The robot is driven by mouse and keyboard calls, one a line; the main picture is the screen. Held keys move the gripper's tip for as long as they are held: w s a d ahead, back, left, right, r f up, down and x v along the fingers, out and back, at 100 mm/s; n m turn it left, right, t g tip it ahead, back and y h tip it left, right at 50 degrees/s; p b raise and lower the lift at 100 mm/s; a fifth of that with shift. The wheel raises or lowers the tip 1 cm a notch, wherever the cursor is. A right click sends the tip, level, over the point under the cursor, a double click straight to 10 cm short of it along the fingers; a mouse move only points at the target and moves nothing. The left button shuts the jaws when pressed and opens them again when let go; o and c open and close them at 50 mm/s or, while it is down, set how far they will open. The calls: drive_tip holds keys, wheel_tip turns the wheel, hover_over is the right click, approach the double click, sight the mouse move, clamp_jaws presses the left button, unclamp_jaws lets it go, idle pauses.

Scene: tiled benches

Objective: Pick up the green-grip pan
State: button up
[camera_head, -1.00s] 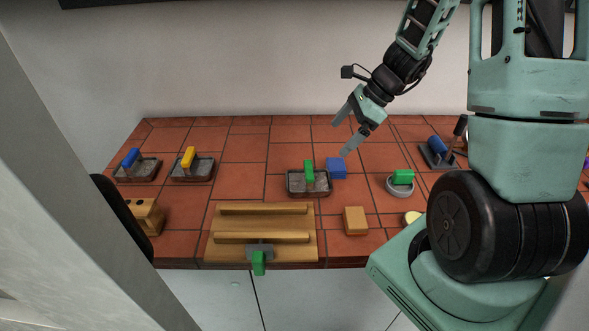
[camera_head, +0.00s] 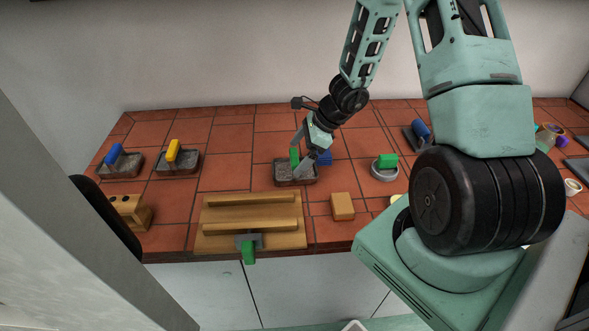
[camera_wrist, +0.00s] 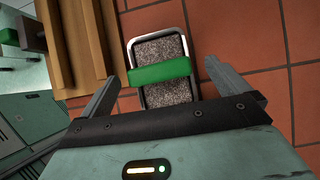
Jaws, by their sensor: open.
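The green-grip pan (camera_head: 282,175) is a grey rectangular tray with a speckled inside and a green bar grip across it. It stands on the tiled bench behind the wooden rack. My gripper (camera_head: 300,160) is open and close over the pan, partly hiding it in the head view. In the wrist view, the pan (camera_wrist: 160,48) lies ahead between the fingers of my gripper (camera_wrist: 163,72). The green grip (camera_wrist: 160,73) runs crosswise from near one finger to near the other. I cannot tell whether the fingers touch it.
The wooden rack (camera_head: 222,242) stands in front, holding a green-handled tool (camera_head: 248,252). A wooden block (camera_head: 342,206) and a round green-topped item (camera_head: 384,172) stand further right. Yellow-grip (camera_head: 176,165) and blue-grip (camera_head: 119,170) pans are left.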

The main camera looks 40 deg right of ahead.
sight(296, 156)
drive_tip(key=shift+p+x, duration=0.3)
drive_tip(key=shift+x, duration=1.95)
drive_tip(key=shift+s, duration=0.1)
drive_tip(key=c, duration=1.2)
drive_tip(key=shift+r, duration=0.1)
